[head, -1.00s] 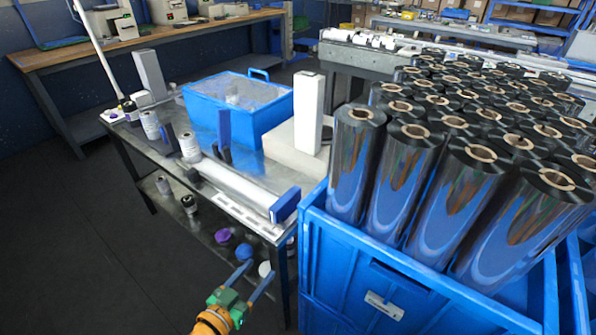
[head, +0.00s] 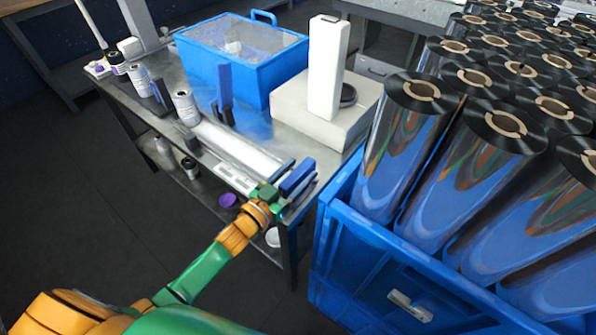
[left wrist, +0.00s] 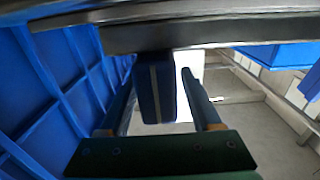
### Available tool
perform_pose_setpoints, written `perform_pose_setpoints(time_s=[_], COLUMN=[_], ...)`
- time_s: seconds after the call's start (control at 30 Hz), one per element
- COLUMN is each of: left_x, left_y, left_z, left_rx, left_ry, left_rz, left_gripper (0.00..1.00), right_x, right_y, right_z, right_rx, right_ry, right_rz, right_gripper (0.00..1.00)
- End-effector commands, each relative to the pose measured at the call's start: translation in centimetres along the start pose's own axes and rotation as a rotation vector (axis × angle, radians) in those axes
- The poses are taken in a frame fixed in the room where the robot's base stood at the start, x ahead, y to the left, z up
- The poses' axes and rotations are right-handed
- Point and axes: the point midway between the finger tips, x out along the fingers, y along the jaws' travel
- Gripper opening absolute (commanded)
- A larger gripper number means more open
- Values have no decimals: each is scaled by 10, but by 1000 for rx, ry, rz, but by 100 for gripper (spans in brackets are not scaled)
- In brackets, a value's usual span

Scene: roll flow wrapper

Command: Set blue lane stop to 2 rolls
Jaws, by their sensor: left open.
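The blue lane stop (head: 298,177) sits at the near right end of the long white lane (head: 238,148) on the metal bench. A white marked strip (head: 235,178) runs along the bench's front edge beside it. My left gripper (head: 290,183) is open at the stop, one finger on each side of it. In the left wrist view the blue block (left wrist: 155,92) stands between the two spread fingers (left wrist: 165,100), nearer the left one; clear space shows toward the right finger. Whether either finger touches it I cannot tell. My right gripper is not in view.
A blue crate (head: 345,222) packed with upright dark film rolls (head: 410,140) stands close on the right. A blue bin (head: 262,85), a white block with a post (head: 325,70) and several small containers (head: 185,107) stand on the bench. The lower shelf holds a purple item (head: 228,200).

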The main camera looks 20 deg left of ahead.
Motion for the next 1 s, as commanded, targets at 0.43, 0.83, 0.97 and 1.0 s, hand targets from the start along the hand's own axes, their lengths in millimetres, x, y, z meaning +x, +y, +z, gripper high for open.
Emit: perform_pose_setpoints(time_s=[0.43,0.83,0.97,1.0], left_x=[2,2,2,2], left_y=[0,0,0,0], left_z=[0,0,0,0], left_rx=[0,0,0,0], left_ry=[-1,-1,-1,-1], left_rz=[0,0,0,0], left_gripper=[16,0,0,0], right_x=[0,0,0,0], right_y=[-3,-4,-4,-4], right_z=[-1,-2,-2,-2], right_rx=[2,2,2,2], right_ry=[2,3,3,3], right_rz=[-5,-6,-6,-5], right_gripper=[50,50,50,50])
